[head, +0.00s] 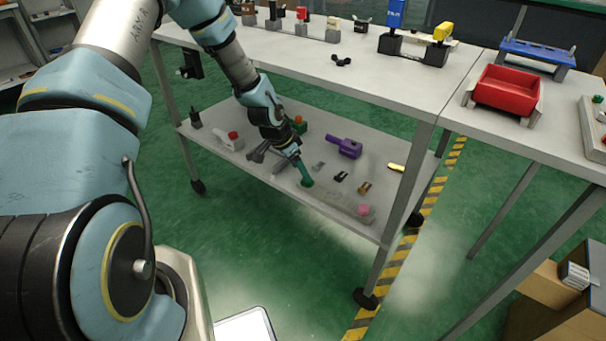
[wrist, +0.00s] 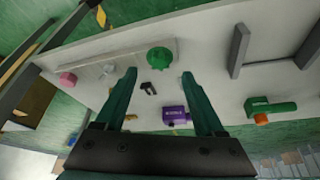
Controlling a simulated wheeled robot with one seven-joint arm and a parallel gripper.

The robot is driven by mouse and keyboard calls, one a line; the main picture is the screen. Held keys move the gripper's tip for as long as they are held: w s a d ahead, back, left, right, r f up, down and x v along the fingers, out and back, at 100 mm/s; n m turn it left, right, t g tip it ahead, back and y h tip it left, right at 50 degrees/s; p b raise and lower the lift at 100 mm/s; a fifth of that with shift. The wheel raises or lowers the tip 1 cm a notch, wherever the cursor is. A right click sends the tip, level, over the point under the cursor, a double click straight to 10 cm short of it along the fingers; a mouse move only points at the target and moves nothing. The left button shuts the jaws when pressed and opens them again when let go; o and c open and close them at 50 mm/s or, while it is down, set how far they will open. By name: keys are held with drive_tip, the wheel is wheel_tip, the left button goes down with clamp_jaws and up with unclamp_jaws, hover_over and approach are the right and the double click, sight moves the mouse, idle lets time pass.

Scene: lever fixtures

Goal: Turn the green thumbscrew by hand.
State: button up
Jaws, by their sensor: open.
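The green thumbscrew (wrist: 160,57) is a round knob with a lobed edge, on a pale grey bar. In the wrist view it sits just beyond my gripper (wrist: 159,73), roughly centred between the two fingertips. The fingers are apart with nothing held between them. In the head view my gripper (head: 302,170) reaches down over the lower shelf, with its tips close to the thumbscrew (head: 307,183). I cannot tell whether the fingers touch the thumbscrew; part of it is hidden in the head view.
The lower shelf (head: 275,184) also holds a purple fixture (head: 345,147), a pink knob (head: 364,210), a small dark piece (head: 341,177) and a green-and-orange fixture (wrist: 270,108). Grey upright bars (wrist: 240,50) stand to the right in the wrist view. The tabletop (head: 300,52) overhangs the shelf.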

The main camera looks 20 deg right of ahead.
drive_tip(key=v, duration=0.6)
idle(0.3)
drive_tip(key=a+r+n+t+y, duration=0.1)
drive_tip(key=a+r+n, duration=0.15)
drive_tip(key=a, duration=0.35)
drive_tip(key=a+r+n+y, duration=0.1)
drive_tip(key=a+r+n, duration=0.1)
drive_tip(key=a+r, duration=0.3)
drive_tip(key=s+a+r+n+y, duration=0.1)
drive_tip(key=s+a+r+n, duration=0.3)
drive_tip(key=a, duration=0.3)
drive_tip(key=s+a+r+n+y, duration=0.1)
drive_tip(key=s+a+r+n, duration=0.25)
drive_tip(key=a, duration=0.35)
drive_tip(key=s+a+r+n, duration=0.3)
drive_tip(key=a+r, duration=0.1)
drive_tip(key=a, duration=0.3)
wheel_tip(320, 180, up, 17)
drive_tip(key=p, duration=1.7)
drive_tip(key=shift+d, duration=0.15)
